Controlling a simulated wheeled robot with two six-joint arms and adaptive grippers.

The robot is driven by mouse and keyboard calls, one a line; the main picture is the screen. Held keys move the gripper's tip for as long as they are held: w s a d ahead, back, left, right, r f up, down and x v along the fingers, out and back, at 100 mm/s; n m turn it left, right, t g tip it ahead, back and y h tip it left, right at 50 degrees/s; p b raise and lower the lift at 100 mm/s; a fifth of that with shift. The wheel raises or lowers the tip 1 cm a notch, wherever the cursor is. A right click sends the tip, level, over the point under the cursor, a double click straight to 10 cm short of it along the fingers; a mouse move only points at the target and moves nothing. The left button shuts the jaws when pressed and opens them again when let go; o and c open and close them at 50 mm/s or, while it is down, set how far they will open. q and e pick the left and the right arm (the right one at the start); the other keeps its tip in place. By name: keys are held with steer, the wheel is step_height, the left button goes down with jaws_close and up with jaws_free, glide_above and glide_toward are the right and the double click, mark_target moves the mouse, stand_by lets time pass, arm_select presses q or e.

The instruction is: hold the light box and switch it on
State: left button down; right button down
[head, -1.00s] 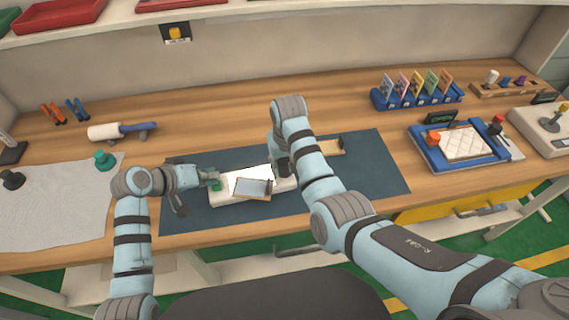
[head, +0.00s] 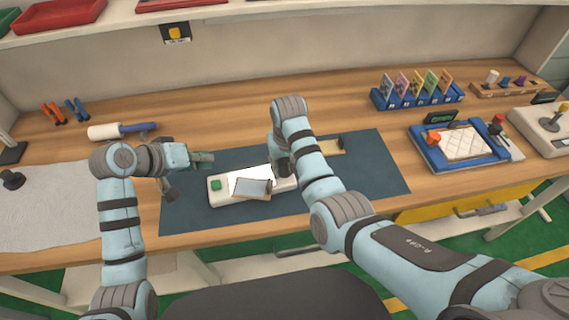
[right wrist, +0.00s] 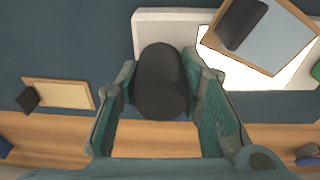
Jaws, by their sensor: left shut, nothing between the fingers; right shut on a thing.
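The light box (head: 222,197) is a pale slab on the dark mat, with a green button (head: 216,184) at its left end. Its panel (head: 248,174) shows bright white. A small wood-framed plate (head: 252,188) with a dark grip lies tilted over the panel. In the right wrist view my right gripper (right wrist: 163,82) is shut on a black upright handle (right wrist: 160,70) at one end of the light box (right wrist: 170,16). My right arm partly hides that end in the head view. My left gripper (head: 204,159) is shut and empty, above and behind the green button, apart from it.
The dark mat (head: 375,170) has free room at its right. Another framed plate (head: 330,147) lies behind my right arm. A white roller (head: 104,132) is at the left; a blue-framed tray (head: 430,155) and a blue card rack (head: 420,98) are at the right.

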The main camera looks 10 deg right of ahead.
steer(key=c, duration=1)
jaws_free()
